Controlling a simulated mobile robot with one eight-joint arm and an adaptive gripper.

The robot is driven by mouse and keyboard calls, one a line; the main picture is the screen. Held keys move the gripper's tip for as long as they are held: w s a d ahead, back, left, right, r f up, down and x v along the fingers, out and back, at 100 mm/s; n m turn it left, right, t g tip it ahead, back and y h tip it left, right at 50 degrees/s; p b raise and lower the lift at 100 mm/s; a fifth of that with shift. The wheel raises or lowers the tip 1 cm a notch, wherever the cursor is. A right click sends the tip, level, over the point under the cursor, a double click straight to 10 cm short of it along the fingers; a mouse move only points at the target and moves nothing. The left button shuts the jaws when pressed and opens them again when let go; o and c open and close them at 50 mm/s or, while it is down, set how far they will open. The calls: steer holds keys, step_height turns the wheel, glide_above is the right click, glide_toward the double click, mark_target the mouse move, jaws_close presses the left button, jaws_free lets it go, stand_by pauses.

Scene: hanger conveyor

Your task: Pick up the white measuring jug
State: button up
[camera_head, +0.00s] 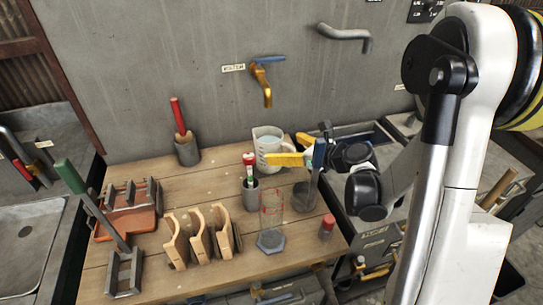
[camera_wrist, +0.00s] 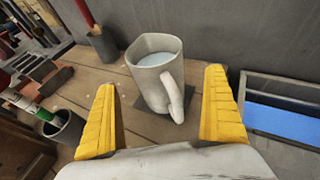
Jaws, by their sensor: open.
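The white measuring jug (camera_head: 268,143) stands upright at the back of the wooden bench, below the brass tap. In the wrist view the jug (camera_wrist: 153,77) stands on a dark square patch, with pale liquid inside and its handle facing me. My gripper (camera_head: 295,150) comes from the right; in the wrist view its yellow fingers (camera_wrist: 160,98) are wide apart, one on each side of the jug's near part. The fingers look clear of the jug, and it is not gripped. In the head view a yellow finger covers the jug's lower right part.
A grey cup with a red-and-green tool (camera_head: 250,190) stands close in front of the jug. A clear graduated cylinder (camera_head: 271,215) and a red-capped bottle (camera_head: 326,228) stand nearer. A red-handled tool in a pot (camera_head: 186,148) is left. A sink (camera_wrist: 285,115) lies right.

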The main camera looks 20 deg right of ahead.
steer(key=b+x, duration=0.2)
steer(key=x, duration=0.3)
steer(key=shift+w+a+f, duration=0.1)
steer(key=shift+w+a, duration=0.15)
steer(key=shift+a, duration=0.1)
steer(key=c, duration=1.4)
